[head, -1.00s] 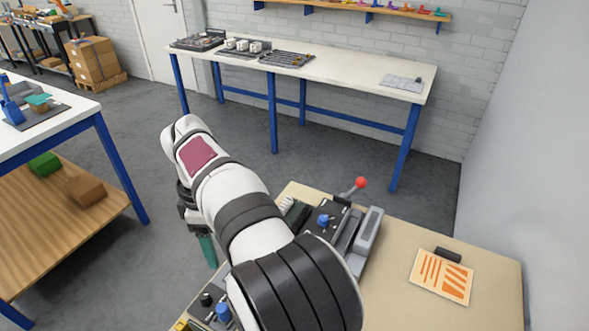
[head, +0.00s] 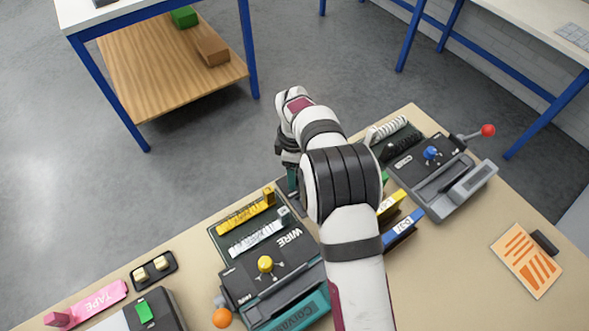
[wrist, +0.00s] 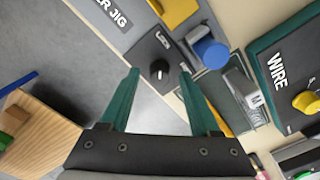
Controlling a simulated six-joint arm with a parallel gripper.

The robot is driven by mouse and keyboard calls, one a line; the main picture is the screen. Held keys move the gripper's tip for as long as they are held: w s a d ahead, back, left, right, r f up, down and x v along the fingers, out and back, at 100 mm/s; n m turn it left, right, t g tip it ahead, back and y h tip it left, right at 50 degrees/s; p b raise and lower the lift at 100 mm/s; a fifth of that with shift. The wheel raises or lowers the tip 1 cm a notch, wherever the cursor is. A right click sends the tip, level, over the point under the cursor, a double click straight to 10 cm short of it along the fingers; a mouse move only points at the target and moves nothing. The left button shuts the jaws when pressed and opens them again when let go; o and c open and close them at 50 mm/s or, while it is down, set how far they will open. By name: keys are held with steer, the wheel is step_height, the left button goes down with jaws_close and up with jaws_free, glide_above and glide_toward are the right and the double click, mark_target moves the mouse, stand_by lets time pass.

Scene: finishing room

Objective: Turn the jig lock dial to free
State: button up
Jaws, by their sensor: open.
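The black round dial (wrist: 159,69) sits on a dark plate of the jig in the wrist view, near a partly cut-off label ending in "ER JIG" (wrist: 112,12). Small white marks are on the plate, too small to read, so I cannot tell the dial's setting. My gripper (wrist: 160,74) has two green fingers, spread apart, with the dial between their tips in the picture. I cannot tell how far above it they are. A blue round knob (wrist: 208,52) stands right of the dial. In the head view my arm hides the dial and most of the gripper.
A WIRE device with a yellow knob (head: 265,264) stands left of my arm on the bench. A grey device with a blue knob (head: 431,153) and a red-tipped lever (head: 487,131) stands right. An orange-striped card (head: 527,262) lies far right. A wooden shelf (head: 150,80) stands beyond the floor.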

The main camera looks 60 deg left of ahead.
jaws_close()
stand_by(0.5)
steer(key=m, duration=0.4)
steer(key=shift+m, duration=0.4)
steer(key=m, duration=0.9)
steer(key=shift+m, duration=2.1)
